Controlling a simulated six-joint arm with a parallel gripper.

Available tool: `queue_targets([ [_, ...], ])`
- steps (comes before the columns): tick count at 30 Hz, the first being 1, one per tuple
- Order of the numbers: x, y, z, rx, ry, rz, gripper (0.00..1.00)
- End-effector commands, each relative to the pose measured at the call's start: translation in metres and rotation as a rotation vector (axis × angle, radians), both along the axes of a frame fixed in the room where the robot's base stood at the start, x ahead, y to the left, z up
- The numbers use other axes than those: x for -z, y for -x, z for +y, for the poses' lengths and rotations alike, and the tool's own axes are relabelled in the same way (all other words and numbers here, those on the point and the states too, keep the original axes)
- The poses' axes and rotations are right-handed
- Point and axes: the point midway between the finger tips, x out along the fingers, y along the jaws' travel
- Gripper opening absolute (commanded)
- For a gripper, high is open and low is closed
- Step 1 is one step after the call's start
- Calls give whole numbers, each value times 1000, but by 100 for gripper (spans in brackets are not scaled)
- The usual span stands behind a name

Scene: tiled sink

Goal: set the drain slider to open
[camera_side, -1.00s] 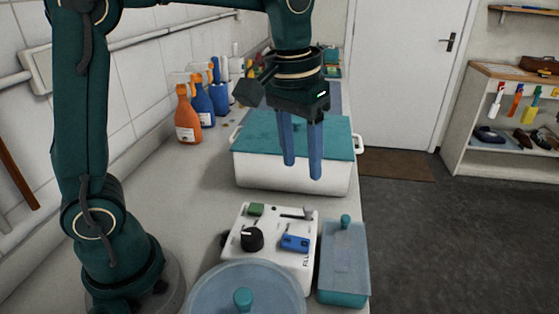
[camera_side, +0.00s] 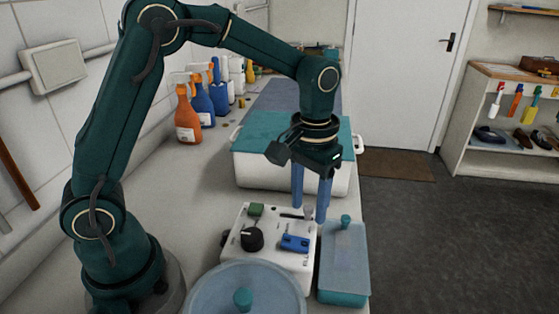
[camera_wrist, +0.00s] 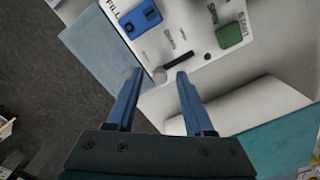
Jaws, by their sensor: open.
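A white control panel (camera_side: 272,262) stands on the counter in the side view. At its far right corner is a slider with a grey handle (camera_side: 308,213) and a dark slot. The handle (camera_wrist: 159,75) also shows in the wrist view, with the slot running from it toward the green button. I cannot read a drain label. My gripper (camera_side: 309,212) points down over that corner. In the wrist view its open blue fingers (camera_wrist: 160,73) have their tips on either side of the handle, with gaps visible. Whether the tips reach handle height is unclear.
The panel also carries a green button (camera_side: 256,209), a black knob (camera_side: 252,239) and a blue switch (camera_side: 295,243). A lidded blue box (camera_side: 343,262) stands close on the right. A white tub with teal lid (camera_side: 245,165) is behind; a round lidded pot (camera_side: 215,298) is in front.

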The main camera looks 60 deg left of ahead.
Motion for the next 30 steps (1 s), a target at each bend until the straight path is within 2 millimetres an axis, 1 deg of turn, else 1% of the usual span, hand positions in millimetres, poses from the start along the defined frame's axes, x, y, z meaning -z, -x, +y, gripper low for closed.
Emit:
queue_targets([
  [2,0,0,0,0,0,0,52],
  [3,0,0,0,0,0,0,37],
  [5,0,0,0,0,0,0,14],
  [6,0,0,0,0,0,0,0],
  [30,-1,0,0,0,1,-2,0],
])
